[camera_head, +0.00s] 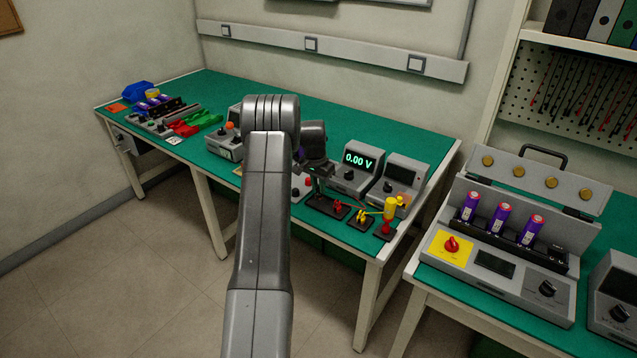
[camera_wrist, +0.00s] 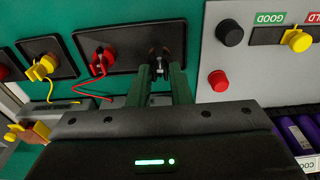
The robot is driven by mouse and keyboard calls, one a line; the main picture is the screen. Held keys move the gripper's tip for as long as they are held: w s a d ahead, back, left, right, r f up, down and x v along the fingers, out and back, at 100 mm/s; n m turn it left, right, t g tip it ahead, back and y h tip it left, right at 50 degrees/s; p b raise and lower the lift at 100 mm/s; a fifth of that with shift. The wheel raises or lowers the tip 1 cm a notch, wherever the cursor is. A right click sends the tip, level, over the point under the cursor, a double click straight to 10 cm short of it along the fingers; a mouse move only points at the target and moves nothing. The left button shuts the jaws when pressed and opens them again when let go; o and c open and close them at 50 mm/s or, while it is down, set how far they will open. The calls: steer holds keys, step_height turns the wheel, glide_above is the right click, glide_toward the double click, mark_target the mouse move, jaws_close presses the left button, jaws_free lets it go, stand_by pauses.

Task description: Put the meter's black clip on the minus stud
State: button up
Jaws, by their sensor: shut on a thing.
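My gripper (camera_wrist: 160,75) points down at a dark holder plate (camera_wrist: 125,28) in the wrist view. Its green fingers are shut on the black clip (camera_wrist: 158,58), which is small and dark and shows between the tips. I cannot tell whether the clip still touches the plate. The red clip (camera_wrist: 101,60) with its red lead is on the same plate. The meter (camera_head: 358,166) reads 0.00 V in the head view. A black post (camera_wrist: 229,32) and a red post (camera_wrist: 219,81) stand on a grey panel right of my gripper; no minus mark is readable.
A yellow clip (camera_wrist: 42,67) sits on a smaller dark plate to the left. A yellow knob (camera_wrist: 299,41) is near upside-down labels on the grey panel. Purple cells (camera_wrist: 292,135) are at the lower right. A second grey instrument (camera_head: 404,176) stands beside the meter.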

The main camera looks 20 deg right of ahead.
steer(key=shift+f, duration=0.5)
steer(key=shift+f, duration=0.15)
steer(key=shift+f+b, duration=0.15)
steer(key=shift+b, duration=0.25)
steer(key=shift+f+b, duration=0.25)
steer(key=shift+b, duration=0.05)
steer(key=o, duration=0.9)
